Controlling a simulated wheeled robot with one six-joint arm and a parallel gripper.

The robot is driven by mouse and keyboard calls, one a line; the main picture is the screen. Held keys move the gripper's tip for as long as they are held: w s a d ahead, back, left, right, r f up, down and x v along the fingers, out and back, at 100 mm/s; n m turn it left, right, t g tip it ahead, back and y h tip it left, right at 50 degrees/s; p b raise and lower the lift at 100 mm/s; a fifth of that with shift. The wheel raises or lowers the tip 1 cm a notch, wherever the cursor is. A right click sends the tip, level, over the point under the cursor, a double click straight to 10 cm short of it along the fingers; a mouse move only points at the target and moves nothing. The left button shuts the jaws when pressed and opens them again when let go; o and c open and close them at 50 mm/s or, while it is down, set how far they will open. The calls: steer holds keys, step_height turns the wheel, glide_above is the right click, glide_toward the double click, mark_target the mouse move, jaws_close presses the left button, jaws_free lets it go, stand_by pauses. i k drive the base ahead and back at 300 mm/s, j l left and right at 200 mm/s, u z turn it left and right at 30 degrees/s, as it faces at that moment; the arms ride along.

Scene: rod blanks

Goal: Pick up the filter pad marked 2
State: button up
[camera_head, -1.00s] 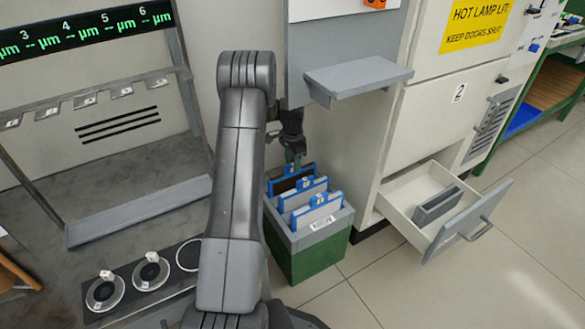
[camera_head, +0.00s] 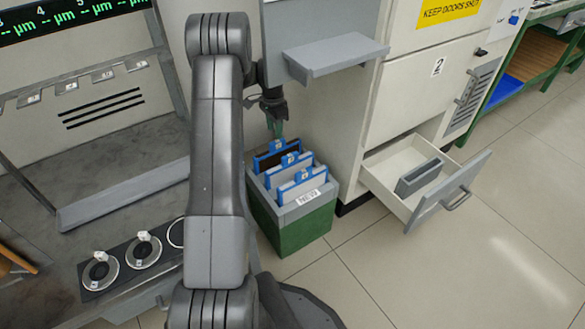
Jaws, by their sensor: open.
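A green and grey bin (camera_head: 306,230) stands on the floor, with a small label on its front. It holds blue-framed filter pads upright: a dark one at the back (camera_head: 265,160), a paler one in the middle (camera_head: 287,172) and one at the front (camera_head: 300,186). Each has a tab on top; the marks on the tabs are too small to read for sure. My gripper (camera_head: 278,130) points down just above the tab of the back pad, open and empty. I cannot tell whether its fingertips are beside that tab or above it.
A grey shelf (camera_head: 335,54) juts out above and right of the bin. An open drawer (camera_head: 411,190) with a grey block stands to the right, below a panel marked 2. A grey bench (camera_head: 120,160) with round dials lies left. Floor at right is clear.

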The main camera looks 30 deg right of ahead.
mark_target(306, 180)
steer(key=k+u, duration=0.35)
steer(key=k, duration=0.2)
steer(key=j+z, duration=0.1)
steer(key=z, duration=0.3)
steer(key=i+j+z, duration=0.1)
steer(key=z, duration=0.35)
steer(key=i+j+z, duration=0.15)
steer(key=z, duration=0.3)
steer(key=i+j+z, duration=0.15)
steer(key=i+z, duration=0.2)
steer(key=z, duration=0.15)
